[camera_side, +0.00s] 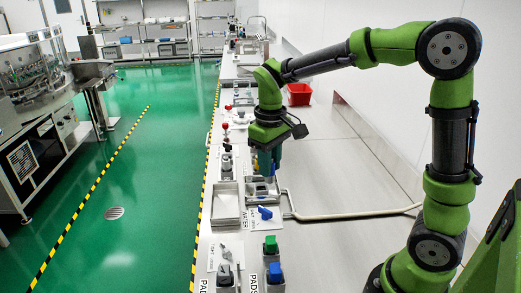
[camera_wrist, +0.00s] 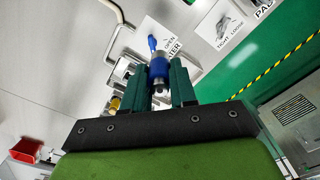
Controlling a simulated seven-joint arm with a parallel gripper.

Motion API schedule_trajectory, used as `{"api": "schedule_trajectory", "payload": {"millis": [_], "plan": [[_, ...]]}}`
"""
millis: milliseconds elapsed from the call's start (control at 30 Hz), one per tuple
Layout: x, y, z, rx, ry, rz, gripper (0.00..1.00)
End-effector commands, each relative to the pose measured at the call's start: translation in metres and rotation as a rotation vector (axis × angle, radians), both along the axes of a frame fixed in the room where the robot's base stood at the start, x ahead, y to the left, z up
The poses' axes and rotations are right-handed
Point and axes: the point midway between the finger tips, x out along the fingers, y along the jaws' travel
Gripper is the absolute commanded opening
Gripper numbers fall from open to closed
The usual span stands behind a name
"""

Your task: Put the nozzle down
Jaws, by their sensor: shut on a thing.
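In the wrist view my gripper (camera_wrist: 160,84) has its two green fingers closed on the nozzle (camera_wrist: 160,68), a blue cylinder with a dark metal end. In the side view my gripper (camera_side: 265,162) points down over the bench, just beyond the small metal trays; the nozzle cannot be made out there. Whether the nozzle touches anything below cannot be told.
A blue valve handle (camera_side: 265,213) sits by the "water" label, with a pale pipe (camera_side: 340,216) to its right. A metal tray (camera_side: 227,222) is at its left. A red bin (camera_side: 299,94) is farther back. The bench's right side is largely clear.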

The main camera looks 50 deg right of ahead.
Motion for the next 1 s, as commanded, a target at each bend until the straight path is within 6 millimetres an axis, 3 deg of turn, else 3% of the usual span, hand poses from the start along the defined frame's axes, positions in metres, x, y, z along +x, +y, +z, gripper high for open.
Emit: {"api": "schedule_trajectory", "payload": {"millis": [167, 400, 500, 667, 1000], "plan": [[-0.008, -0.018, -0.014, -0.001, 0.005, -0.04, 0.0], [-0.04, -0.063, -0.083, 0.001, 0.007, 0.094, 0.0], [-0.047, -0.071, -0.103, 0.001, 0.003, 0.212, 0.0], [-0.044, -0.072, -0.109, 0.0, -0.001, 0.312, 0.0], [-0.04, -0.073, -0.108, -0.001, -0.001, 0.32, 0.0]]}}
